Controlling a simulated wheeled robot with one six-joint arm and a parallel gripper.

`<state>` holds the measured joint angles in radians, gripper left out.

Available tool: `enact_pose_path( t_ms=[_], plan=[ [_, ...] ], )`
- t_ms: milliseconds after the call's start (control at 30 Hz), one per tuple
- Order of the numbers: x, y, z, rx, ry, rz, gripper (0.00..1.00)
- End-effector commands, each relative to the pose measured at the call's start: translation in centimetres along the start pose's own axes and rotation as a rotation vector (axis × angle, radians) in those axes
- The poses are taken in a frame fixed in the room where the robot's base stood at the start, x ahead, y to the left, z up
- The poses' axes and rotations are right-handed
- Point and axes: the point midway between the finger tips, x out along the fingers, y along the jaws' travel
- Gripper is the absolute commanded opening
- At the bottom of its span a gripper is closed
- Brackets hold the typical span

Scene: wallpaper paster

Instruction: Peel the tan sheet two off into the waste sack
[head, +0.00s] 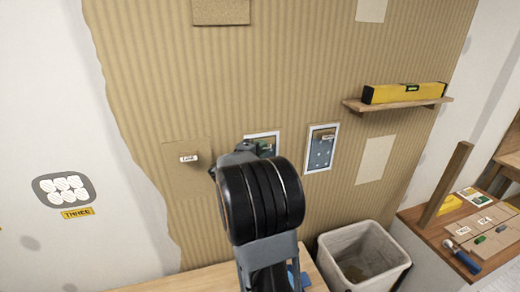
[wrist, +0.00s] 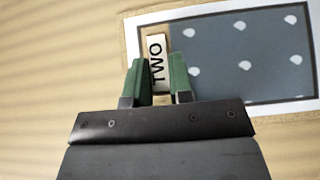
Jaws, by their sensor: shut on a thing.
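My gripper (wrist: 157,82) has green fingers shut on a small tab marked TWO (wrist: 156,50) in the wrist view. The tab stands at the left end of a blue sheet with white spots and a white border (wrist: 235,52), flat on the wall, with a thin tan edge around it. In the head view my gripper (head: 263,150) is at this sheet (head: 262,136), and my arm hides much of it. The waste sack appears to be the pale, open-topped container (head: 330,250) on the floor, right of my arm.
A tan sheet with a white-labelled tab (head: 184,180) is left of my gripper. A similar blue spotted sheet (head: 319,160) is to the right. A shelf (head: 398,106) holds a yellow level (head: 404,93). A wooden bench (head: 455,222) with tools stands at the right.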

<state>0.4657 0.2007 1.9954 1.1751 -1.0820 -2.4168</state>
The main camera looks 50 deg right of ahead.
Motion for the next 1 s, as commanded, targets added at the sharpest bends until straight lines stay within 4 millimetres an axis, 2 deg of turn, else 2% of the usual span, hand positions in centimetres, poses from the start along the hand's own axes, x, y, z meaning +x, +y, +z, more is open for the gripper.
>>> enact_pose_path(
  t_ms=[1000],
  plan=[
    [-1.8,0.1,2.4,0.0,0.0,0.001,0.0]
  ],
)
